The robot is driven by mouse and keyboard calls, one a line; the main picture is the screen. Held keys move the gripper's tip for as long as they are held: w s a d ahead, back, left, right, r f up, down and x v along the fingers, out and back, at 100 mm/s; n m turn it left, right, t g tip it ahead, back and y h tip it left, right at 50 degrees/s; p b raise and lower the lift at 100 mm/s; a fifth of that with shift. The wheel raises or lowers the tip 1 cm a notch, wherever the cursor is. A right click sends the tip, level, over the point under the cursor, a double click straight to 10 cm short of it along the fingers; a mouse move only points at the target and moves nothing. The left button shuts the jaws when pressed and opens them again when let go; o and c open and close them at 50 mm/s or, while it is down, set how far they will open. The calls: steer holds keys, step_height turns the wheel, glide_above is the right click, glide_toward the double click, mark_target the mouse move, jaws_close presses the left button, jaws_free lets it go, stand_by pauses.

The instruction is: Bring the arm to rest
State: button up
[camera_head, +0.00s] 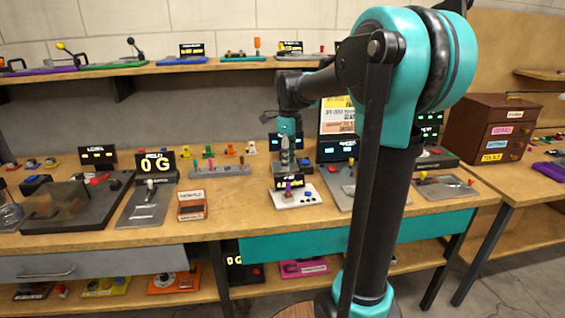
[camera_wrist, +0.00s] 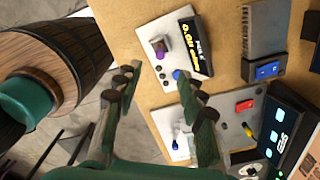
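My arm (camera_head: 375,190) rises from my base and bends at a teal shoulder, with its forearm reaching left over the workbench (camera_head: 245,225). My gripper (camera_head: 287,165) hangs from the teal wrist, above or behind a white slot panel as seen in the head view (camera_head: 312,198). In the wrist view, my gripper (camera_wrist: 154,78) has its two dark green fingers spread apart with nothing between them. The white panel (camera_wrist: 150,35) shows beyond the fingertips, with a purple piece, a blue button and a black display. I cannot tell whether the fingertips touch anything.
A grey rack (camera_head: 220,171) of coloured pegs stands left of the gripper. A grey lever panel (camera_head: 147,205) and an orange box (camera_head: 192,206) stand further left. A brown drawer cabinet (camera_head: 492,130) stands right. A shelf (camera_head: 150,67) runs along the back wall.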

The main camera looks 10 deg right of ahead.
steer(key=s+d+f+n, duration=0.1)
steer(key=s+f+n, duration=0.2)
steer(key=n, duration=0.1)
steer(key=s+f+n+t, duration=0.1)
steer(key=s+f+n, duration=0.3)
steer(key=s+d+f+n+t, duration=0.1)
steer(key=s+f+n, duration=0.2)
steer(key=n, duration=0.1)
steer(key=shift+s+d+f+n, duration=0.15)
steer(key=shift+s+d+n, duration=0.15)
steer(key=shift+s, duration=0.1)
steer(key=s+d+f+n+t, duration=0.1)
steer(key=s+f+n+t, duration=0.1)
steer(key=s+f+n, duration=0.7)
steer(key=shift+s+d+n, duration=0.25)
steer(key=shift+s+n, duration=0.85)
steer(key=shift+n, duration=0.1)
